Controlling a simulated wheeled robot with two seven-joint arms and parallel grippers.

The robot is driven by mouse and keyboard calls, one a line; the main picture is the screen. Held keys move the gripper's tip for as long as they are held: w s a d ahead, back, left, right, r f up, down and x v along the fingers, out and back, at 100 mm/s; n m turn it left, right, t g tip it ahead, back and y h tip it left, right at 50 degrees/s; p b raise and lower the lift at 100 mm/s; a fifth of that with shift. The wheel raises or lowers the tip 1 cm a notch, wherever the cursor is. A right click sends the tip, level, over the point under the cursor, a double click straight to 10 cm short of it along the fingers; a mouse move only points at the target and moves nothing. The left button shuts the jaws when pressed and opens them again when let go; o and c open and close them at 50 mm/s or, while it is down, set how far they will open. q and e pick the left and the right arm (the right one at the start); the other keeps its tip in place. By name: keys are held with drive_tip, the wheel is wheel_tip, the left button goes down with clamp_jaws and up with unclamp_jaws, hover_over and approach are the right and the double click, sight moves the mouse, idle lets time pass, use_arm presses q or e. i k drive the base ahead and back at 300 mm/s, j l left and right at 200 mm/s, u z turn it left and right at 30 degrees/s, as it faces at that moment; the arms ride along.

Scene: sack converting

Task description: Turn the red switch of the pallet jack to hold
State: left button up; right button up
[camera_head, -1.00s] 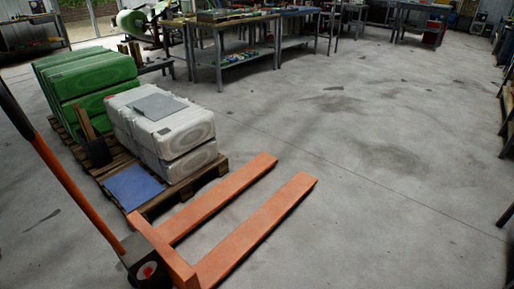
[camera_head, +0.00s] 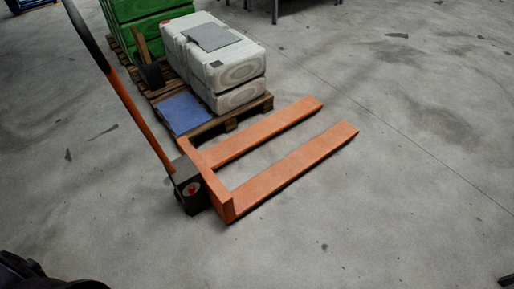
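The orange pallet jack (camera_head: 285,163) stands left of the middle in the head view, its two forks pointing to the upper right. Its long handle (camera_head: 138,115) leans up to the upper left and ends in a black grip (camera_head: 86,36). A dark part at the lower left corner looks like mine, but neither gripper can be made out.
A wooden pallet (camera_head: 228,121) beside the forks carries white containers (camera_head: 213,57), green containers (camera_head: 145,13) and a blue sheet (camera_head: 184,112). The concrete floor is clear in front of the jack and to its right.

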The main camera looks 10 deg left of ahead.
sight(192, 191)
drive_tip(key=u, duration=1.2)
